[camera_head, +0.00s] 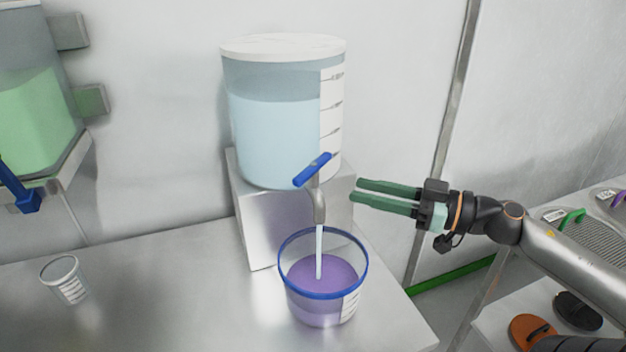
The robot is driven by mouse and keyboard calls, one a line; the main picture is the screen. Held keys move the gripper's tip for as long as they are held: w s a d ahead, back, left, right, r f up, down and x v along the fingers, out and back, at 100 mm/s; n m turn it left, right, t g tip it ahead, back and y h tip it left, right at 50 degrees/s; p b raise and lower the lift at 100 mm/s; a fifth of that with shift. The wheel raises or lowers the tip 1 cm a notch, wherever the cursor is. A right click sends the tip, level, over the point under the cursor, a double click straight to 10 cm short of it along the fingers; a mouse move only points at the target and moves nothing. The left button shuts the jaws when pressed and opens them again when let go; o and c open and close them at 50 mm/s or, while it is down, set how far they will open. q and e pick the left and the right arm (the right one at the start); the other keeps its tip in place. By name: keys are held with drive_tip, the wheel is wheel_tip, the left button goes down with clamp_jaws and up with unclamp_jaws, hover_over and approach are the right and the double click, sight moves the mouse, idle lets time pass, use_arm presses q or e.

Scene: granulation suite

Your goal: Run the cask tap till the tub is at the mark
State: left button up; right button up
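The cask (275,135) is a clear cylinder with a white lid, holding pale blue liquid, on a metal block. Its tap (319,203) has a blue handle (312,170) tilted up to the right. A thin pale stream falls from the spout into the tub (307,308). The tub is clear with a blue rim and holds purple liquid; a white scale strip shows at its lower right, its marks too small to read. My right gripper (356,190) has its green fingers slightly apart and empty, just right of the tap handle and not touching it. My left gripper is out of view.
A small clear graduated cup (65,279) stands on the metal table (180,290) at left. A vessel of green liquid (38,115) with a blue handle (20,190) hangs at upper left. A side shelf at right holds an orange disc (530,330) and a dark disc (577,311).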

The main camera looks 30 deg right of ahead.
sight(315, 186)
drive_tip(key=b+x, duration=0.5)
drive_tip(key=x, duration=0.5)
drive_tip(key=shift+f+b, duration=0.15)
drive_tip(key=shift+b, duration=0.15)
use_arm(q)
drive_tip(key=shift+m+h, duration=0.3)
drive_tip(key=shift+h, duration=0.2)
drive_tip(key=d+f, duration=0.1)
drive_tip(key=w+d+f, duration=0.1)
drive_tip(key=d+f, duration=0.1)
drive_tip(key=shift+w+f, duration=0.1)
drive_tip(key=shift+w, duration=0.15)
use_arm(e)
drive_tip(key=shift+w+a, duration=0.1)
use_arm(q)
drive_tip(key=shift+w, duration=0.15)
use_arm(e)
clamp_jaws()
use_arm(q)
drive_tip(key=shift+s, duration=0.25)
